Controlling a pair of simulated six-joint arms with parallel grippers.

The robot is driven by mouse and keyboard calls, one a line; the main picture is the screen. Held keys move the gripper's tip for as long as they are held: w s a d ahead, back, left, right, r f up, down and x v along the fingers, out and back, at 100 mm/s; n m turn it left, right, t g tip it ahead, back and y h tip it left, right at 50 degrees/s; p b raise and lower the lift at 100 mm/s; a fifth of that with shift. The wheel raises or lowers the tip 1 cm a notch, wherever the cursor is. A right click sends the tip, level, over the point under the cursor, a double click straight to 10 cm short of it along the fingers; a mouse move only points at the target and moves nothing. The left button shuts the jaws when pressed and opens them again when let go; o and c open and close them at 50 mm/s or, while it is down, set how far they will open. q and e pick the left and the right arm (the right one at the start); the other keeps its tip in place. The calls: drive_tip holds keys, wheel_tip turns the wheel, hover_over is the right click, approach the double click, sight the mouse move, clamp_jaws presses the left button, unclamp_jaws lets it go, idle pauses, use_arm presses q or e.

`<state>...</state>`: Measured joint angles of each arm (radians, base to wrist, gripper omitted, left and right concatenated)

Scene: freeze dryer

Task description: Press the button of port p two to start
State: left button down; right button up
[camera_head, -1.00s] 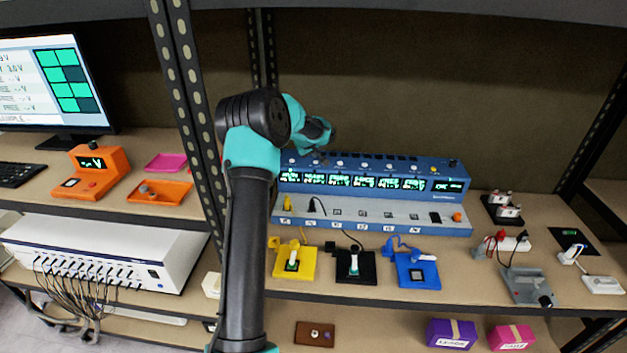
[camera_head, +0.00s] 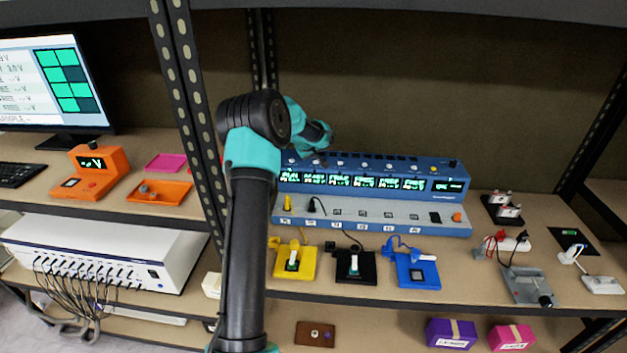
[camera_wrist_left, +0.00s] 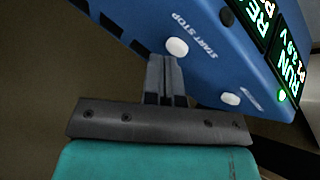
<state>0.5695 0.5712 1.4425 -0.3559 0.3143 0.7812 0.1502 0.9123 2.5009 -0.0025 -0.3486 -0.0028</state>
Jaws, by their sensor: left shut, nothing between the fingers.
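A long blue device (camera_head: 450,199) stands on the right-hand shelf, with a row of small green-lit displays and a row of white round buttons along its top. In the left wrist view, a white button (camera_wrist_left: 177,47) with START STOP lettering beside it sits just beyond my left fingertips. A second white button (camera_wrist_left: 230,98) lies to the right, nearer a display (camera_wrist_left: 290,72) reading RUN and P1. My left gripper (camera_wrist_left: 168,62) is shut and empty, its tips close to the first button; I cannot tell whether they touch it. My right gripper is not in view.
Yellow (camera_head: 294,262), black (camera_head: 356,267) and blue (camera_head: 417,270) pads with cables lie in front of the device. A perforated shelf post (camera_head: 190,95) stands left of my arm. An orange meter (camera_head: 100,170) and a monitor stand farther left.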

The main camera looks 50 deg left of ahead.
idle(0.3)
use_arm(q)
drive_tip(key=shift+r, duration=0.5)
drive_tip(key=shift+r, duration=3)
